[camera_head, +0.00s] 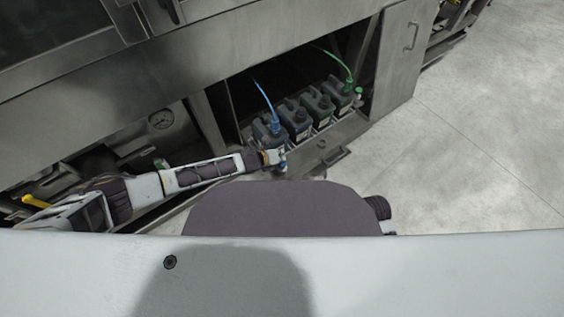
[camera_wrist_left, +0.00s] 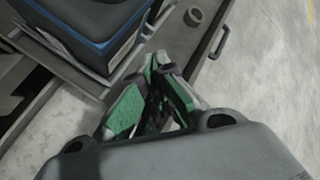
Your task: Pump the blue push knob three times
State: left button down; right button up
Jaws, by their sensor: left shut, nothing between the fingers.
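My left arm reaches in from the left in the head view. Its gripper (camera_head: 277,158) is at the front of the leftmost dark container (camera_head: 263,133). In the left wrist view the fingers (camera_wrist_left: 163,66) with green pads come together at the tips, with nothing between them. A small blue part (camera_head: 283,168) shows right by the gripper in the head view; I cannot tell whether it is the push knob or whether the fingers touch it. No blue knob shows clearly in the wrist view. My right gripper is not in view.
Several dark containers stand in a row on a metal tray (camera_head: 345,130) in the machine's opening. A blue hose (camera_head: 264,97) and a green hose (camera_head: 336,62) run down to them. Open floor (camera_head: 470,140) lies at right.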

pick_arm(q)
jog(key=shift+p, duration=0.3)
jog(key=shift+f+b, duration=0.85)
jog(key=shift+f, duration=0.9)
dwell(3.1)
jog(key=shift+r, duration=0.15)
jog(key=shift+r+p, duration=1.6)
jog(key=shift+p, duration=0.3)
jog(key=shift+r+p, duration=2.55)
jog(key=shift+p, duration=0.05)
